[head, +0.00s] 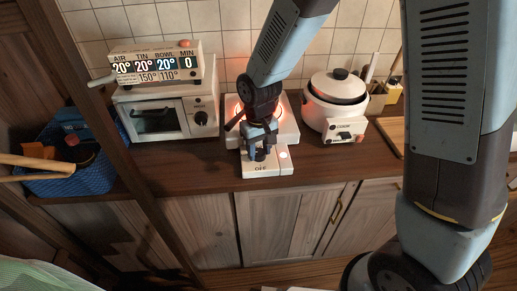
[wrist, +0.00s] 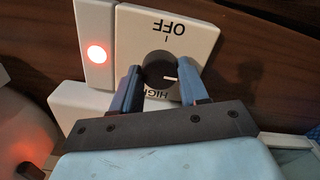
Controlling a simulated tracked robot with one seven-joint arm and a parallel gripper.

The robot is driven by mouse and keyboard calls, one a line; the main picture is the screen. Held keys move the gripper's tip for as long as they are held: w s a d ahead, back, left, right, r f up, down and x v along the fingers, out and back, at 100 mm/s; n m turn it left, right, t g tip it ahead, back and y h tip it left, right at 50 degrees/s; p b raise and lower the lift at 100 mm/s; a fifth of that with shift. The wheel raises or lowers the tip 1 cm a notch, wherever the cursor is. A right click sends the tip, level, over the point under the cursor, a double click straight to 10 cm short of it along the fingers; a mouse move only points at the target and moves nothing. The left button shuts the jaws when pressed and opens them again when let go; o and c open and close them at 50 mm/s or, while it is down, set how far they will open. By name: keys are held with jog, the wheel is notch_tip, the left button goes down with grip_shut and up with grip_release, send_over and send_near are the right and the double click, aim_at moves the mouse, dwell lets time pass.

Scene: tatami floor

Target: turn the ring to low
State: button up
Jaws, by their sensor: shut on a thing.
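The ring (head: 238,108) glows orange on a white hob at the back of the counter, partly hidden behind my arm. Its white control panel (head: 252,170) reads OFF along the front edge. In the wrist view the panel (wrist: 205,25) shows OFF at the top and HIGH at the bottom, both upside down. A round dark knob (wrist: 156,68) sits between them, its white mark pointing right, toward one finger. My gripper (wrist: 161,76) is shut on the knob, one finger on each side. It also shows in the head view (head: 259,152). I see no LOW label; the fingers cover the panel's sides.
A lit red lamp (wrist: 96,54) is beside the panel. A white toaster oven (head: 165,115) with a display box (head: 150,65) on top stands left. A white cooker (head: 333,108) stands right. A blue basket (head: 85,178) is at far left. The counter front is clear.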

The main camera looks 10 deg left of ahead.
aim_at(259, 151)
jog(key=o, duration=1.1)
jog(key=shift+c, duration=0.2)
notch_tip(259, 151, up, 14)
jog(key=shift+f, duration=0.15)
jog(key=s+d+r+m+t, duration=0.1)
jog(key=d+r+m, duration=0.1)
jog(key=d+r, duration=0.5)
jog(key=d+r+m+t, duration=0.15)
jog(key=d+r, duration=0.25)
jog(key=d, duration=0.6)
jog(key=s+d+r+m+t, duration=0.3)
jog(key=s+d+r, duration=0.1)
jog(key=s+d, duration=0.6)
jog(key=d, duration=0.3)
jog(key=shift+d+r+m, duration=0.15)
jog(key=shift+d+m, duration=0.15)
jog(key=shift+m, duration=0.05)
